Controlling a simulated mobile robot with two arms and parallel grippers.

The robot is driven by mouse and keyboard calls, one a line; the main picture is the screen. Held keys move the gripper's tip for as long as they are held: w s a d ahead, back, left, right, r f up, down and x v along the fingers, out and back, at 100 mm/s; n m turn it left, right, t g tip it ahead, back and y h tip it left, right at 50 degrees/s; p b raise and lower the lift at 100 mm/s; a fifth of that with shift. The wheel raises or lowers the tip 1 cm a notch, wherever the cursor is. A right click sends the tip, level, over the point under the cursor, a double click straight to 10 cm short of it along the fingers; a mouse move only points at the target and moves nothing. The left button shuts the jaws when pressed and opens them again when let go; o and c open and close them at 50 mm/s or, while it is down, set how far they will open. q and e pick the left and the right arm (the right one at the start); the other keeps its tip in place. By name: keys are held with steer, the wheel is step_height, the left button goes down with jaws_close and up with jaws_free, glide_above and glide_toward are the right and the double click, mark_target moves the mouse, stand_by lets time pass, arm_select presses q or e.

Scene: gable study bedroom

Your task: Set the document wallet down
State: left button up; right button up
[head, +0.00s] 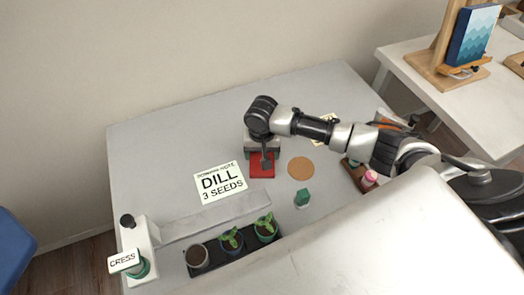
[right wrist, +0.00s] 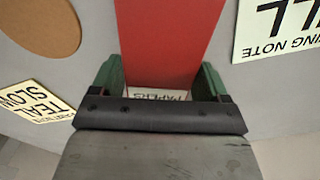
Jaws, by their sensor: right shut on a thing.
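The document wallet (head: 259,170) is red and shows below my right gripper (head: 263,157) in the head view, over the grey table near its middle. In the right wrist view the wallet (right wrist: 174,40) runs up between the two green fingers of the gripper (right wrist: 160,80), and a white label reading PAPERS shows at its near end. The right gripper is shut on the wallet. I cannot tell whether the wallet touches the table. My left gripper is not in view.
A dill note (head: 220,182) lies left of the wallet, and a round cork mat (head: 301,168) lies right. A small green block (head: 302,198) stands nearer. A dark tray (head: 212,267) holds potted plants at the front. A white stand (head: 140,240) is at front left. The table's back left is clear.

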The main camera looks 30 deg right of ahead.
steer(key=o, duration=1)
steer(key=shift+f, duration=0.1)
steer(key=shift+c, duration=0.2)
